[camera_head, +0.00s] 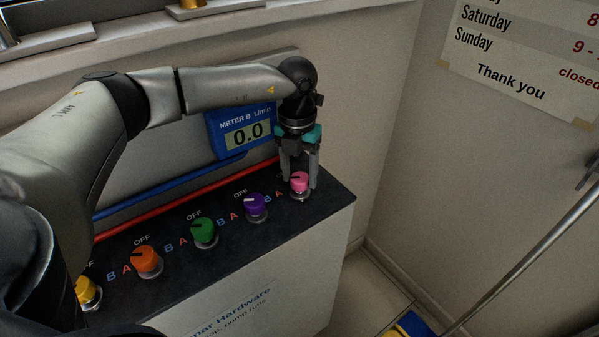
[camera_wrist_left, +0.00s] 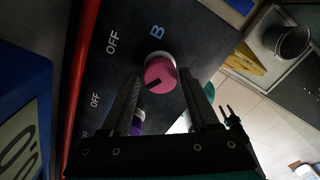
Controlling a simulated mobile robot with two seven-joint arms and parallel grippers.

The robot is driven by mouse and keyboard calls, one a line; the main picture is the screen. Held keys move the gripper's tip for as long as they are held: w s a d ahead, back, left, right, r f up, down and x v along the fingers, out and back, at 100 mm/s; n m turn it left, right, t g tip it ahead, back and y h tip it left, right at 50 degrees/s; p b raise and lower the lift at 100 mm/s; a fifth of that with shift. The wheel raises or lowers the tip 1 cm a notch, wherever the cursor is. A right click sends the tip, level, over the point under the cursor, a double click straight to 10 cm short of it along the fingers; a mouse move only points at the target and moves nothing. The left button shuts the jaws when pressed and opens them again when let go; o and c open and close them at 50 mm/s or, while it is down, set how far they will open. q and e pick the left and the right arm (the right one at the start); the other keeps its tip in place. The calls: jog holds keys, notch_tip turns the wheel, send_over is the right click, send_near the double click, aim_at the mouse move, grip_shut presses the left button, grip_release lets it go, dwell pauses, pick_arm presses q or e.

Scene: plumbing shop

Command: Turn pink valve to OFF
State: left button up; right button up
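The pink valve (camera_head: 300,183) is the rightmost knob on the dark valve panel (camera_head: 333,203). My left gripper (camera_head: 299,180) points down over it, with one finger on each side. In the left wrist view the pink valve (camera_wrist_left: 160,73) sits ahead of the two separated fingers (camera_wrist_left: 162,95), and I see no clear contact. Its dark pointer mark faces lower left there, away from the nearby OFF label (camera_wrist_left: 112,42) and the B label (camera_wrist_left: 157,31). In the head view the mark faces left, toward an A; its OFF label is hidden. My right gripper is not in view.
Purple (camera_head: 256,207), green (camera_head: 204,232), orange (camera_head: 148,261) and yellow (camera_head: 87,292) valves line the panel to the left. A blue meter (camera_head: 243,130) reading 0.0 and red and blue pipes are behind.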

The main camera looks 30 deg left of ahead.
pick_arm(q)
grip_shut()
jog(key=shift+m, duration=0.4)
jog(key=m+p, duration=0.1)
jog(key=m, duration=0.3)
jog(key=shift+m, duration=0.3)
jog(key=m, duration=0.6)
jog(key=shift+w, duration=0.1)
jog(key=shift+r+m, duration=0.1)
jog(key=shift+m, duration=0.3)
jog(key=shift+o, duration=1.9)
grip_release()
